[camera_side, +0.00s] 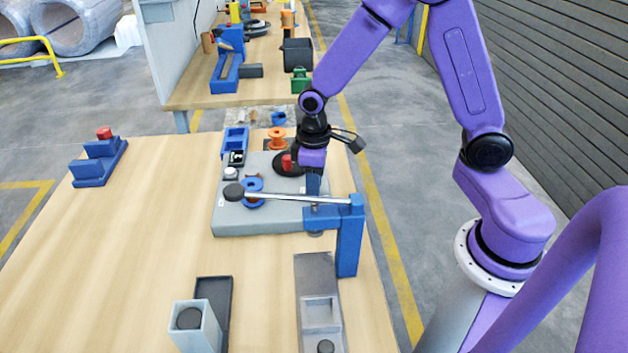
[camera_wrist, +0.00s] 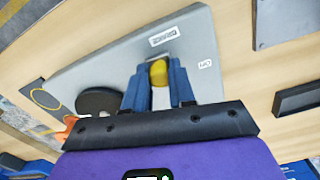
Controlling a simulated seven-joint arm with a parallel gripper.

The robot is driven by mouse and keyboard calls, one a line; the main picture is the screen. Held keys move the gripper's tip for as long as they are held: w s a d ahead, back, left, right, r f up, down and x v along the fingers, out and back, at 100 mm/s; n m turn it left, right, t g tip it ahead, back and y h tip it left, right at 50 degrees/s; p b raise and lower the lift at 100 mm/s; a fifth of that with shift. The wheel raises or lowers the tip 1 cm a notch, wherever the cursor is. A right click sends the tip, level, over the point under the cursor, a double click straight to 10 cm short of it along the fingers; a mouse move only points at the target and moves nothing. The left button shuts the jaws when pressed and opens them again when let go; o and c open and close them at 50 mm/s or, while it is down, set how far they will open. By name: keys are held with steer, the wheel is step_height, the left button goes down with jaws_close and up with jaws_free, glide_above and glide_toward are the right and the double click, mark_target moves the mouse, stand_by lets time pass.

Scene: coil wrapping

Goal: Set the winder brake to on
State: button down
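The brake lever's yellow knob (camera_wrist: 158,72) shows between the tips of my gripper (camera_wrist: 158,80) in the wrist view, with a pale stem or gap below it. The two blue fingers are parted, one on each side of the knob. I cannot tell whether they press on it. An "ON" label (camera_wrist: 205,64) is on the grey winder base (camera_wrist: 110,65), right of the knob, and another label (camera_wrist: 163,36) lies above it. In the side view my gripper (camera_side: 314,185) points down over the right part of the base (camera_side: 260,222); its tips and the knob are hidden.
A blue post (camera_side: 348,240) carries a silver bar (camera_side: 290,197) with a black end across the base, close to my gripper. A blue spool (camera_side: 253,186), an orange spool (camera_side: 277,139) and a red knob (camera_side: 287,162) are nearby. The table's left side is mostly clear.

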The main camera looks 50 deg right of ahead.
steer(key=shift+s+a, duration=1.3)
steer(key=shift+a, duration=0.05)
steer(key=c, duration=0.9)
jaws_free()
steer(key=shift+c, duration=0.2)
steer(key=shift+r, duration=0.1)
steer(key=shift+r, duration=0.3)
step_height(320, 180, up, 17)
steer(key=shift+f, duration=0.15)
